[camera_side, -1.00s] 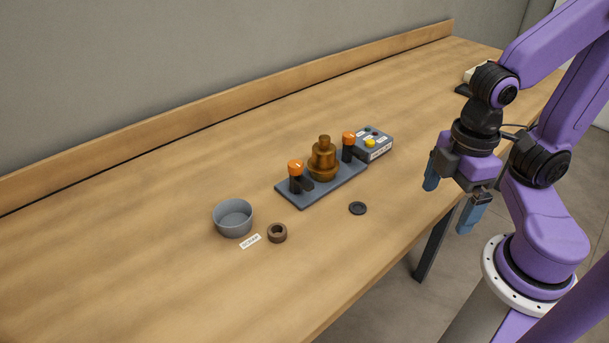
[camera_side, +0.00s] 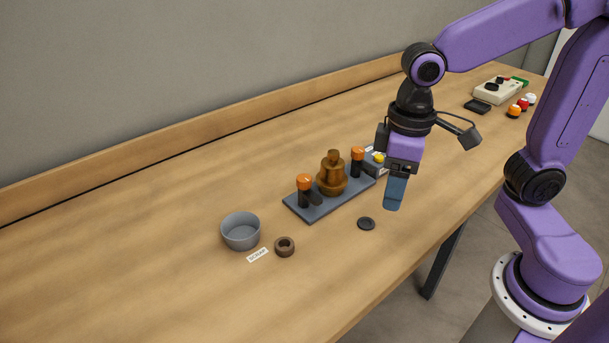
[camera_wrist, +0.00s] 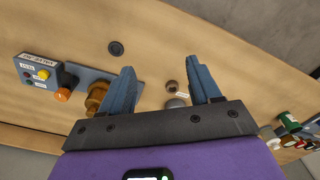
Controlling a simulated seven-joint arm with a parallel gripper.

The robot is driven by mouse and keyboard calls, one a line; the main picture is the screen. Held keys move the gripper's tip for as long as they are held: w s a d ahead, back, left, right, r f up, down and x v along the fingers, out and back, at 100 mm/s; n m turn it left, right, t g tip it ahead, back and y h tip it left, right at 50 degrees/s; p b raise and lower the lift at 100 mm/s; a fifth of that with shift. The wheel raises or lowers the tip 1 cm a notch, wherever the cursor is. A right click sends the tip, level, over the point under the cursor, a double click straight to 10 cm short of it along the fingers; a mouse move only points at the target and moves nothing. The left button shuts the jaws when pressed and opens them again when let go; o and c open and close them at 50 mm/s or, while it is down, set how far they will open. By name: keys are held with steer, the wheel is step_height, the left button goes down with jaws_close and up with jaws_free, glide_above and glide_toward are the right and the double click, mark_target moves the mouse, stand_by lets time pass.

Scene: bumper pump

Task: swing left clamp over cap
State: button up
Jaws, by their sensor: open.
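A bronze stepped pump body (camera_side: 332,178) stands upright on a dark plate (camera_side: 309,213). I cannot tell where its cap begins. An orange-topped clamp (camera_side: 304,184) stands at the plate's left end, with a dark arm low beside it. Another orange-topped clamp (camera_side: 357,158) stands at the right end. My gripper (camera_side: 395,203) is open and empty, above and right of the plate, apart from both clamps. In the wrist view, my gripper (camera_wrist: 160,70) shows both blue fingers spread; the pump (camera_wrist: 97,94) and one clamp (camera_wrist: 62,95) lie left of them. The other clamp is hidden there.
A control box (camera_side: 371,166) stands at the plate's right end, partly hidden by my gripper. A black disc (camera_side: 366,223), brown ring (camera_side: 284,246), grey bowl (camera_side: 240,231) and white label (camera_side: 257,255) lie nearby. The table's left front is clear.

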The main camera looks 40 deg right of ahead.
steer(key=w+a+r+m, duration=0.25)
steer(key=w+m, duration=0.45)
steer(key=w, duration=0.6)
steer(key=m, duration=0.8)
glide_above(304, 178)
step_height(304, 178, down, 16)
steer(key=shift+r, duration=0.1)
steer(key=c, duration=1.1)
